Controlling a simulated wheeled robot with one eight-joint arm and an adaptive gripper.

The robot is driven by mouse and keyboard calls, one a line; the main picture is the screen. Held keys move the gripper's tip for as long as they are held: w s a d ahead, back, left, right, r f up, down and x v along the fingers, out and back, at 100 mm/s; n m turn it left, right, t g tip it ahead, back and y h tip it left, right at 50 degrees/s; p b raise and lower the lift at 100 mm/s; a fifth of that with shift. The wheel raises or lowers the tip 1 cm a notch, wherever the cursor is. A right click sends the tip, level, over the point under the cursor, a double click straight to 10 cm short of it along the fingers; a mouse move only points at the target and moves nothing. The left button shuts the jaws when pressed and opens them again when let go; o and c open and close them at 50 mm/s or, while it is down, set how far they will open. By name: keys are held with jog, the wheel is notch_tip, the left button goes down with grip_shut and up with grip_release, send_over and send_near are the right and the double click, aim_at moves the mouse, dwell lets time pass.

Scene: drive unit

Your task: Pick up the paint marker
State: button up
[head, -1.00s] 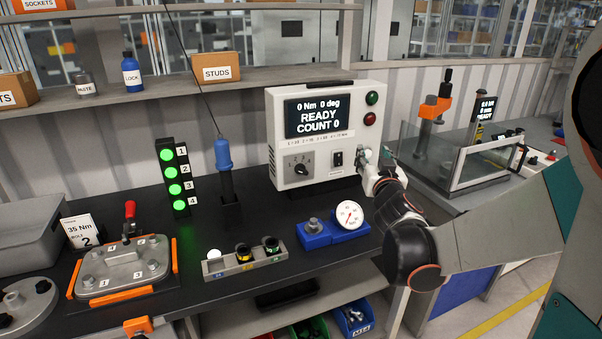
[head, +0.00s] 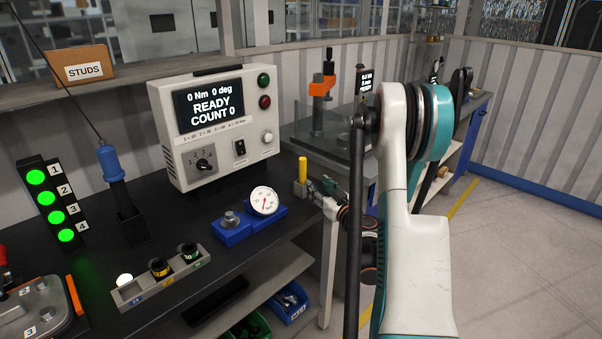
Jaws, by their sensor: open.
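A slim upright yellow cylinder, which looks like the paint marker (head: 302,168), stands at the right end of the black bench, right of the controller box. Its lower part is darker. My gripper (head: 324,187) is just right of it and low over the bench edge, with its fingers toward the bench. It is open and appears empty. It is small in view, so I cannot tell whether a finger touches the marker. My arm fills the right middle of the view and hides part of the wrist.
The controller box (head: 216,128) stands behind and left of the marker. A blue block with a dial gauge (head: 264,201) sits in front of it. A grey socket tray (head: 161,281) is nearer left. A second bench (head: 350,148) lies beyond. Floor is clear at right.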

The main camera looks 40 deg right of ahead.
aim_at(305, 172)
jog(key=x, duration=0.5)
jog(key=shift+w, duration=0.4)
jog(key=shift+r+b+x, duration=0.2)
jog(key=shift+b+x, duration=0.5)
jog(key=shift+x, duration=2.25)
jog(key=c, duration=1)
